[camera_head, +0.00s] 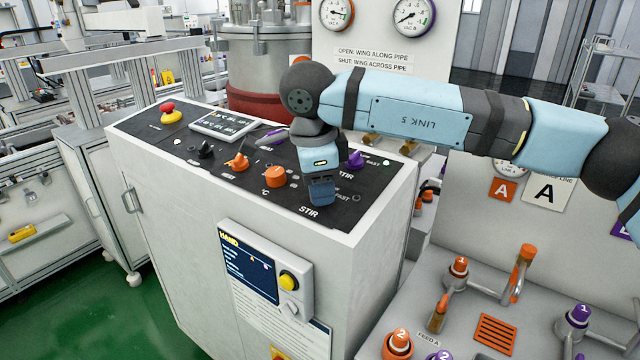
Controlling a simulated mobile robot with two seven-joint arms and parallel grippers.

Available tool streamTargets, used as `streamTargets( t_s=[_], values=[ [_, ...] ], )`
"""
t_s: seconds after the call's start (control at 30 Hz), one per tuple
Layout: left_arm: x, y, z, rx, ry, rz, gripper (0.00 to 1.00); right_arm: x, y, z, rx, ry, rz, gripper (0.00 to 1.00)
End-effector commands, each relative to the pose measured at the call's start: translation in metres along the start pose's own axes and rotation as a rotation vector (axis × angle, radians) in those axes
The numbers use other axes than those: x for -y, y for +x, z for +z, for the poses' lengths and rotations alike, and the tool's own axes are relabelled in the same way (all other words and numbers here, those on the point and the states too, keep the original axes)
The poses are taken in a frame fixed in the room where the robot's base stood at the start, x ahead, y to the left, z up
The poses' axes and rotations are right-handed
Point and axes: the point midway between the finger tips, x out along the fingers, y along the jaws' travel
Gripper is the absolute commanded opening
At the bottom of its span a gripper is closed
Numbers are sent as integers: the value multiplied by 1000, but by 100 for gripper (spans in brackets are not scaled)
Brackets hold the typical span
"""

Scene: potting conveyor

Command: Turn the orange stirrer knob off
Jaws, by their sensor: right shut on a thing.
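My right gripper (322,200) reaches down onto the sloping black top panel of the white console, just above the front "STIR" label. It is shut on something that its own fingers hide. By its place at the label, this is the orange stirrer knob, but no orange shows there and its pointing direction cannot be seen. A word "FAST" is printed just right of the fingers. My left gripper is not in view.
Left of the gripper are an orange °C knob (275,177) and an orange heat knob (237,161). A purple stir knob (355,160) stands close behind to the right. A red emergency button (167,108) is at the far left.

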Motion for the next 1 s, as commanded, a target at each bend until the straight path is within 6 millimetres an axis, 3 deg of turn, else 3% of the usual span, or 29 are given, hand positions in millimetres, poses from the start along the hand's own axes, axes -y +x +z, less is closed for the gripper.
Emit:
streamTargets(
  t_s=[0.03,0.07,0.13,0.17,0.43,0.57,1.0],
  values=[
    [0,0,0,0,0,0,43,0,-1,0,1,1,-1,14],
    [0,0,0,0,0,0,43,0,-1,0,1,1,-1,44],
    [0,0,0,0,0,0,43,0,-1,0,1,1,-1,60],
    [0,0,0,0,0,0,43,0,-1,0,1,1,-1,63],
    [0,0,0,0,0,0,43,0,-2,0,1,1,-1,63],
    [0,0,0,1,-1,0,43,0,-12,0,1,1,-1,63],
    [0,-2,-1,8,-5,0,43,0,-106,0,1,1,-3,63]
  ],
)
